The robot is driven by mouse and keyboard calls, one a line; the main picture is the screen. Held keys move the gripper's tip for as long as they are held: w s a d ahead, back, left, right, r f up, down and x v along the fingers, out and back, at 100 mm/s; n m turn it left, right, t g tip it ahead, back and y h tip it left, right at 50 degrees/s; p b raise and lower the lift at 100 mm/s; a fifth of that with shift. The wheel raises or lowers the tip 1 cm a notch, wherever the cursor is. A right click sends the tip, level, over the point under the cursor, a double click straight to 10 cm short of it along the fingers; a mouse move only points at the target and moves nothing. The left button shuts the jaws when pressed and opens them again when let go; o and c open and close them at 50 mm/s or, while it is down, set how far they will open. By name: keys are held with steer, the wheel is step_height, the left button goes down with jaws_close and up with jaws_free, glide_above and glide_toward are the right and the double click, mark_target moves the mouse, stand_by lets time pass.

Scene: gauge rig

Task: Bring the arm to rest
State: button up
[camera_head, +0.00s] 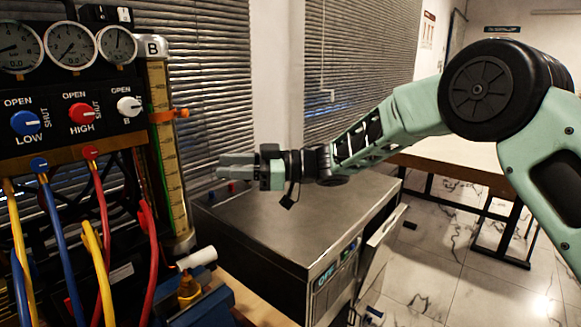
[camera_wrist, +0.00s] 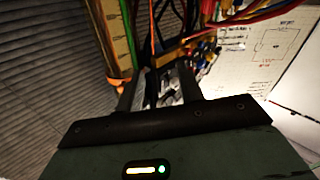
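My arm (camera_head: 395,118) reaches in from the right in the head view, its elbow raised and its forearm sloping down to the left. My gripper (camera_head: 222,166) points left, above the far part of the grey metal cabinet top and right of the gauge rig. It shows at the bottom of the wrist view (camera_wrist: 158,84), with its two dark fingers apart. I see nothing held between them; dim background parts show in the gap.
The gauge rig has dials (camera_head: 70,45), knobs (camera_head: 82,113), coloured hoses (camera_head: 72,245) and an upright tube marked B (camera_head: 168,150). The metal cabinet (camera_head: 300,235) stands below my gripper. A table (camera_head: 455,160) is behind at right. Window blinds (camera_head: 205,90) line the back.

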steer(key=s+d+f+m+h, duration=0.3)
steer(key=s+d+h, duration=0.3)
steer(key=s, duration=0.5)
steer(key=s+d+f+m+t+h+p, duration=0.1)
steer(key=s+d+f+m+h, duration=0.3)
steer(key=s+d, duration=0.7)
steer(key=s+d+f+m+t+h, duration=0.1)
steer(key=s+d+f+m+h, duration=0.2)
steer(key=s+d+m+h, duration=0.3)
steer(key=s+d+h, duration=0.1)
steer(key=s+d, duration=0.2)
steer(key=s, duration=0.3)
steer(key=shift+s+d+f+m+h, duration=0.2)
steer(key=shift+s+f+m+h, duration=0.1)
steer(key=shift+h, duration=0.1)
steer(key=shift+w, duration=0.15)
